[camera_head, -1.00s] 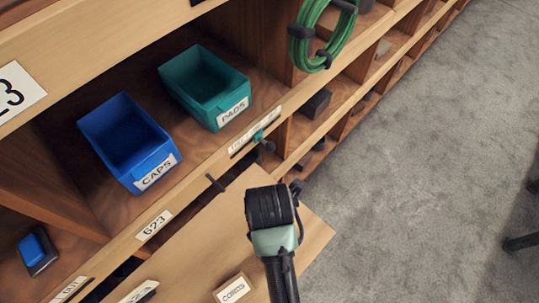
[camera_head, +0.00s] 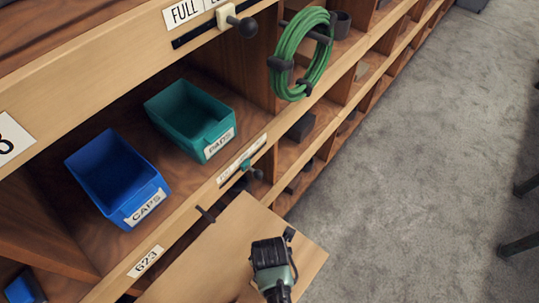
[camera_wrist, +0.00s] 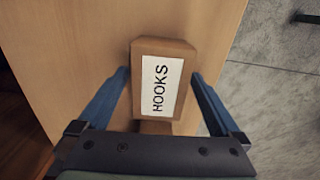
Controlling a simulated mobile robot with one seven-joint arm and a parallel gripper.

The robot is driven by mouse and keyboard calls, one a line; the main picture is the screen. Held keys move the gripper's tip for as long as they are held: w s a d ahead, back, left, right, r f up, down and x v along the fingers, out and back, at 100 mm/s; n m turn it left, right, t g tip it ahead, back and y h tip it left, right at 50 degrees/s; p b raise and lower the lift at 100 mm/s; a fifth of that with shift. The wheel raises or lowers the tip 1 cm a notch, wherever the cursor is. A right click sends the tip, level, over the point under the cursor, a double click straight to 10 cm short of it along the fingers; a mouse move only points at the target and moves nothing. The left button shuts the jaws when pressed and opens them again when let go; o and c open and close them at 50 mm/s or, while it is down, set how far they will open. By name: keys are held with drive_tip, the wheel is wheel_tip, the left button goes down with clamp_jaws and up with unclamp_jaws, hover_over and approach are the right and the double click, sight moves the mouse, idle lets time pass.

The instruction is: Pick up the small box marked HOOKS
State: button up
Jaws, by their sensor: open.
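The small box marked HOOKS (camera_wrist: 178,48) is brown cardboard with a white label, on a pale wooden board (camera_wrist: 95,35) in the wrist view. My gripper (camera_wrist: 160,77) is open, with one blue finger on each side of the box. A narrow gap shows beside each finger, so the box is not clamped. In the head view my wrist is over the board (camera_head: 215,250) at the bottom; the fingers and the HOOKS label are hidden there.
A blue CAPS bin (camera_head: 118,178) and a teal PADS bin (camera_head: 190,118) stand in the shelf at left. A coiled green hose (camera_head: 300,55) hangs above. Small knobs and a dark peg stick out of the shelf edge near the board.

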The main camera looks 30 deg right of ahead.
drive_tip(key=shift+f, duration=0.55)
drive_tip(key=c, duration=1.6)
drive_tip(key=shift+r, duration=0.15)
